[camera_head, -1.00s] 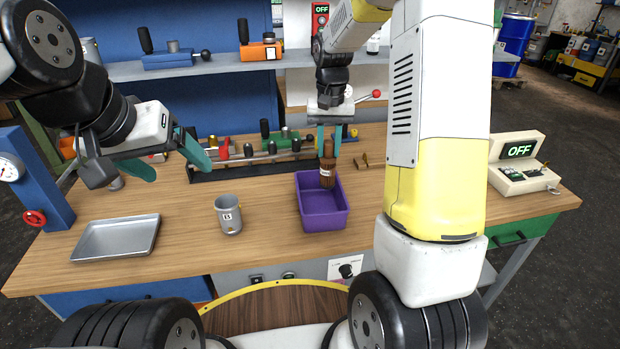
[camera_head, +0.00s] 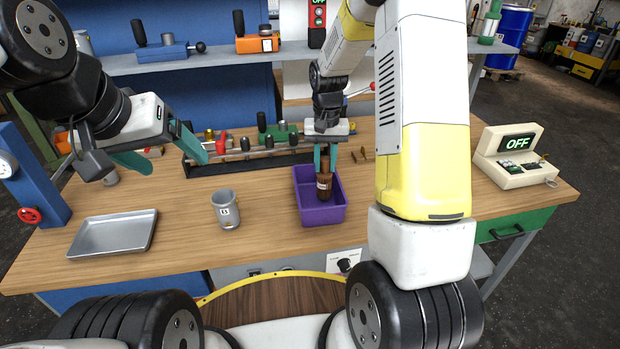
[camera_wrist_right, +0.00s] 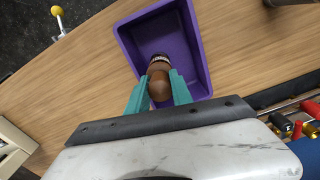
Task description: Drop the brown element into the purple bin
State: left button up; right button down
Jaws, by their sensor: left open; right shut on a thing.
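The brown element (camera_head: 324,184) is a brown bottle with a pale label, held upright. My right gripper (camera_head: 325,152) is shut on its upper part, with teal fingers on both sides. The purple bin (camera_head: 325,216) is an open box on the wooden table, and the bottle hangs over its inside. In the right wrist view the bottle (camera_wrist_right: 159,80) sits between the fingers (camera_wrist_right: 160,92) with the purple bin (camera_wrist_right: 190,45) beneath it. Whether the bottle touches the bin floor cannot be told. My left gripper (camera_head: 170,155) is open and empty above the table's left part.
A grey cup (camera_head: 227,209) stands left of the bin, and a metal tray (camera_head: 114,235) lies further left. A black rack (camera_head: 240,163) with several tools is behind. A cream box reading OFF (camera_head: 514,158) stands at the right. Bare table lies between tray and cup.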

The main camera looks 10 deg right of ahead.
jog(key=c, duration=1.1)
grip_release()
jog(key=shift+o, duration=0.2)
notch_tip(320, 180, up, 7)
jog(key=shift+r, duration=0.45)
